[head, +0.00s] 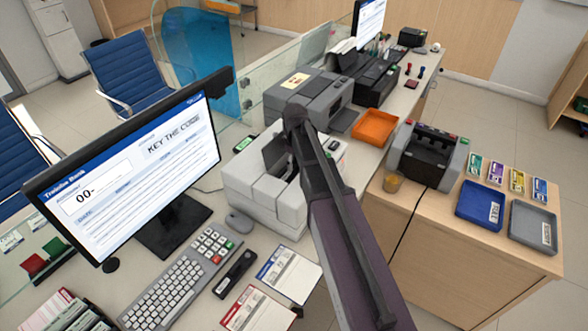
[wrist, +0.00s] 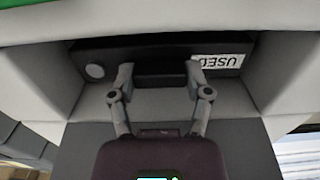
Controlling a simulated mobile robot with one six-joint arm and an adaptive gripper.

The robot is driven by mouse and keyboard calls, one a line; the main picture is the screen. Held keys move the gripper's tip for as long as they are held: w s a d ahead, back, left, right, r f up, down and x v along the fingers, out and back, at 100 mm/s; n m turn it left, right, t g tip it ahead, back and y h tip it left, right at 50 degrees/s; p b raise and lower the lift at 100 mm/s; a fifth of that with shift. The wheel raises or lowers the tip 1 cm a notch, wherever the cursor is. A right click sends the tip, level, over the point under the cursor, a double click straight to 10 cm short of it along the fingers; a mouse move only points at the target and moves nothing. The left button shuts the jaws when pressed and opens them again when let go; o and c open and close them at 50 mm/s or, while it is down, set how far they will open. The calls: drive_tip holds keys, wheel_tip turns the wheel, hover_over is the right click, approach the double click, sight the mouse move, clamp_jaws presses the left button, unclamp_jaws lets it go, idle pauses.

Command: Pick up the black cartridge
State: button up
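The black cartridge (wrist: 120,62) sits in the recess of a light grey machine, with a round grey spot at its left end and a white label reading USED, upside down, at its right. My gripper (wrist: 160,76) is at its middle in the wrist view. One fingertip is on each side of a raised dark grip part. The fingers are apart, and I cannot tell whether they press on it. In the head view the open grey machine (head: 266,190) stands on the counter behind my arm. My arm hides the gripper and the cartridge there.
The machine's walls (wrist: 272,75) stand close around the cartridge. Another black oblong item (head: 234,273) lies by the keyboard (head: 172,284). A monitor (head: 130,165) is left, a larger printer (head: 308,98) behind, and an orange tray (head: 376,128) and blue tray (head: 480,206) right.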

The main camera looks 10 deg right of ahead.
sight(295, 161)
drive_tip(key=shift+r, duration=0.15)
drive_tip(key=shift+c, duration=0.3)
wheel_tip(295, 161, up, 10)
drive_tip(key=p, duration=1)
idle(0.6)
wheel_tip(295, 161, up, 2)
drive_tip(key=p, duration=0.2)
drive_tip(key=shift+r+p, duration=0.2)
drive_tip(key=shift+p, duration=0.2)
drive_tip(key=shift+d, duration=0.1)
